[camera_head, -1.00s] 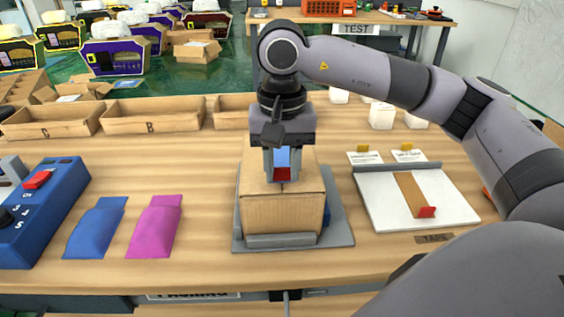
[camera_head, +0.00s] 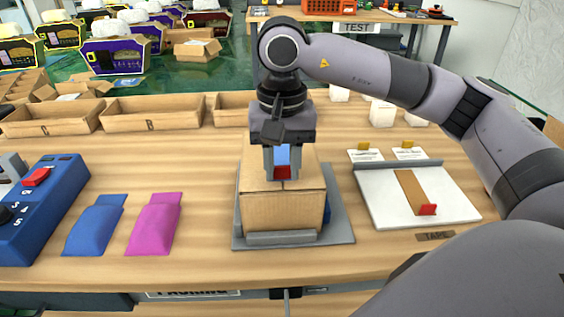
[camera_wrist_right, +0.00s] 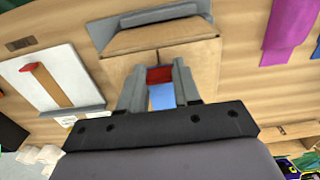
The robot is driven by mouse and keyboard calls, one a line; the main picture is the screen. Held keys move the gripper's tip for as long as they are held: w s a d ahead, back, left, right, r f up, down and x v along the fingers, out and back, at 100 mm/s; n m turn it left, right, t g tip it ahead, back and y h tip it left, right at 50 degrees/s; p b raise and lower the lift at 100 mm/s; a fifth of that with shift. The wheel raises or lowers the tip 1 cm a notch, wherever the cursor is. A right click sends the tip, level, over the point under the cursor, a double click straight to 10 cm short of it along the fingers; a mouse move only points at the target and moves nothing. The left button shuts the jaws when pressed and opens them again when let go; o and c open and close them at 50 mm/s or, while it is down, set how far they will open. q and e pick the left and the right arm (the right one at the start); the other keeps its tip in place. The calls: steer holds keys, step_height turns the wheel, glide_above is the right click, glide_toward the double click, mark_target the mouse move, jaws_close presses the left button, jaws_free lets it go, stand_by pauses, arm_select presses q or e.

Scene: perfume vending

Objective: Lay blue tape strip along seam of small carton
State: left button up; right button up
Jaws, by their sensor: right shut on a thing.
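The small carton (camera_head: 283,210) stands closed on a grey plate (camera_head: 341,236) in the middle of the table. It also shows in the right wrist view (camera_wrist_right: 190,55), with its top seam running in line with my gripper. My right gripper (camera_head: 282,172) points down at the carton top and is shut on the blue tape strip (camera_head: 283,155), which has a red end tab (camera_head: 283,173). In the right wrist view the red tab (camera_wrist_right: 159,75) and blue strip (camera_wrist_right: 162,97) sit between the fingers, over the seam. Whether the strip touches the carton is unclear. My left gripper is not in view.
A white board (camera_head: 385,205) with a brown tape strip (camera_head: 409,190) lies right of the carton. Blue (camera_head: 94,230) and magenta (camera_head: 154,224) pouches and a blue button box (camera_head: 42,212) lie left. Open bins (camera_head: 153,121) line the back.

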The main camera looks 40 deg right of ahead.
steer(key=shift+f, duration=0.1)
steer(key=o, duration=1.1)
steer(key=shift+c, duration=0.2)
steer(key=shift+r+p, duration=1.9)
steer(key=shift+r, duration=1.15)
steer(key=shift+s+f, duration=0.1)
